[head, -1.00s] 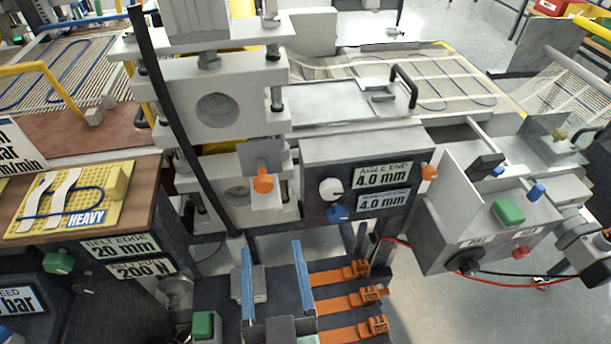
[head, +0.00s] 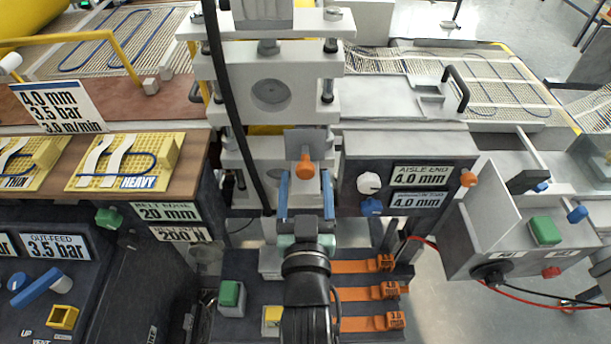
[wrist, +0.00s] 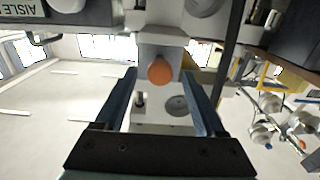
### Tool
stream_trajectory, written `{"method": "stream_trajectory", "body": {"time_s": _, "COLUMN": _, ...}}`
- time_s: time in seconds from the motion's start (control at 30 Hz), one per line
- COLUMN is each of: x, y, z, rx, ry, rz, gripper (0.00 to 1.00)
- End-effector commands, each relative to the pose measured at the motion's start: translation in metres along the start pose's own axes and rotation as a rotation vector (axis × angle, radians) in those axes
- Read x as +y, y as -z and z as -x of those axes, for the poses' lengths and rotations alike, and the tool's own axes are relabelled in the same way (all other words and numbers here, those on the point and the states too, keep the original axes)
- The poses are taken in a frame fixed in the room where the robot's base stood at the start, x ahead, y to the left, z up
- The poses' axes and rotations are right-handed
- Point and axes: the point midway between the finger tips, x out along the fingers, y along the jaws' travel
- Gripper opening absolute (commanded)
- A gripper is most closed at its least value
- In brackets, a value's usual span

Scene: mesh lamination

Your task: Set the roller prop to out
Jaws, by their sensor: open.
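An orange knob (head: 305,168), which I take to be the roller prop's handle, sticks out from a small grey plate (head: 303,140) on the front of the roller stand. My gripper (head: 305,178) is open, with one blue finger on each side of the knob in the head view. In the wrist view the orange knob (wrist: 160,71) shows between the fingertips of my gripper (wrist: 158,76), a little beyond them as far as I can tell. I see no contact, and nothing is held. The lower edge of the plate is partly hidden behind the knob.
A dark panel with a white knob (head: 369,183), a blue knob (head: 371,206) and an "AISLE END 4.0 mm" label (head: 421,175) stands close on the right. A black bar (head: 232,110) slants down on the left. Orange strips (head: 362,266) lie below, beside my arm.

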Motion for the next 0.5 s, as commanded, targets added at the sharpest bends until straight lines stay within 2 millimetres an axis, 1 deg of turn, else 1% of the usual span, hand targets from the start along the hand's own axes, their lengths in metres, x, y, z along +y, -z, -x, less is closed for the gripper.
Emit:
{"method": "stream_trajectory", "body": {"time_s": 0.03, "x": -0.0003, "y": 0.0008, "z": -0.0039, "rx": 0.0, "ry": 0.001, "rz": -0.001, "gripper": 0.72}}
{"method": "stream_trajectory", "body": {"time_s": 0.13, "x": -0.0004, "y": 0.0006, "z": -0.0075, "rx": 0.001, "ry": 0.0, "rz": 0.0, "gripper": 0.72}}
{"method": "stream_trajectory", "body": {"time_s": 0.4, "x": -0.0002, "y": 0.0, "z": -0.0084, "rx": 0.0, "ry": 0.0, "rz": 0.0, "gripper": 0.72}}
{"method": "stream_trajectory", "body": {"time_s": 0.43, "x": -0.0002, "y": 0.0, "z": -0.0083, "rx": 0.0, "ry": 0.0, "rz": 0.0, "gripper": 0.68}}
{"method": "stream_trajectory", "body": {"time_s": 0.5, "x": -0.0002, "y": 0.0, "z": -0.0083, "rx": 0.0, "ry": 0.0, "rz": 0.0, "gripper": 0.56}}
